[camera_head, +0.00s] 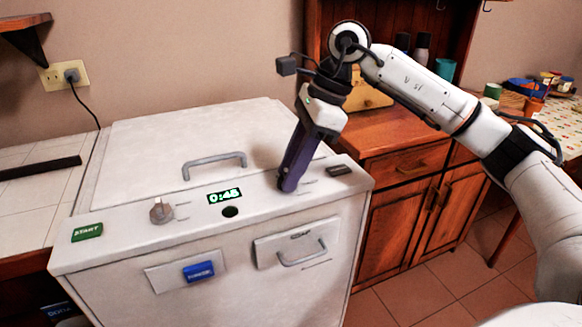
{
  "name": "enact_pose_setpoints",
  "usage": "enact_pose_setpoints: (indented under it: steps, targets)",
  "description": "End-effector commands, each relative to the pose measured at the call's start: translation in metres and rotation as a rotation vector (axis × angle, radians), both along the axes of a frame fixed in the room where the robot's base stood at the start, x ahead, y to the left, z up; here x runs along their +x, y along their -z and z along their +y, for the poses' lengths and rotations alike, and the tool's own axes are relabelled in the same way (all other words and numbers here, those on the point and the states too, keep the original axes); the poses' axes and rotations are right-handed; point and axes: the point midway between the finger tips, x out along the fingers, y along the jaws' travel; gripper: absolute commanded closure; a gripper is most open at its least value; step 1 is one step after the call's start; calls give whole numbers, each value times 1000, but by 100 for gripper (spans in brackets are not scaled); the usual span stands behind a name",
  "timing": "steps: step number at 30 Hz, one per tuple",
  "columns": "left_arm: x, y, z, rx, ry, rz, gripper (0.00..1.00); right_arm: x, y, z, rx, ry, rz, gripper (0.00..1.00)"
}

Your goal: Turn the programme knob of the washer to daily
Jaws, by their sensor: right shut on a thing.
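The white washer (140,245) fills the left and middle of the view, with its controls along the front strip of its top. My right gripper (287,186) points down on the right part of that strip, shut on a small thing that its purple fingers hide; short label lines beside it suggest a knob. Its setting cannot be read. Another grey knob (160,213) stands free on the left, with small label marks at its right. A display (224,196) between them reads 0:45 in green. My left gripper is not in view.
A green START button (87,232) is at the strip's left end, and a small dark piece (340,170) lies right of my gripper. The lid handle (214,163) rises behind the display. The front has a blue button (198,271) and a drawer (297,245). Wooden cabinets (400,220) stand at the right.

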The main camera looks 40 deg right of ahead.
Motion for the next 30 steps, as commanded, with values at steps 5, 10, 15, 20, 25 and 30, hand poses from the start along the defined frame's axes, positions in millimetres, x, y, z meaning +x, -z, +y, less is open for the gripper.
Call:
enact_pose_setpoints:
  steps: [5, 10, 15, 20, 25, 30]
  targets:
    - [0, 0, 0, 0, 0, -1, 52, -1, 0, 0, 0, 163, -3, 93]
    - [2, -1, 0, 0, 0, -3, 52, -2, -1, 2, 0, 323, -5, 93]
    - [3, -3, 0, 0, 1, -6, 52, -2, -1, 3, 0, 484, -6, 93]
    - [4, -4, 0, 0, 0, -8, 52, -3, -1, 4, 0, 635, -6, 93]
    - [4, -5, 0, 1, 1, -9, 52, -3, -1, 5, 0, 796, -5, 93]
    - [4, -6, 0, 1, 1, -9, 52, -4, -2, 7, 1, 959, -6, 93]
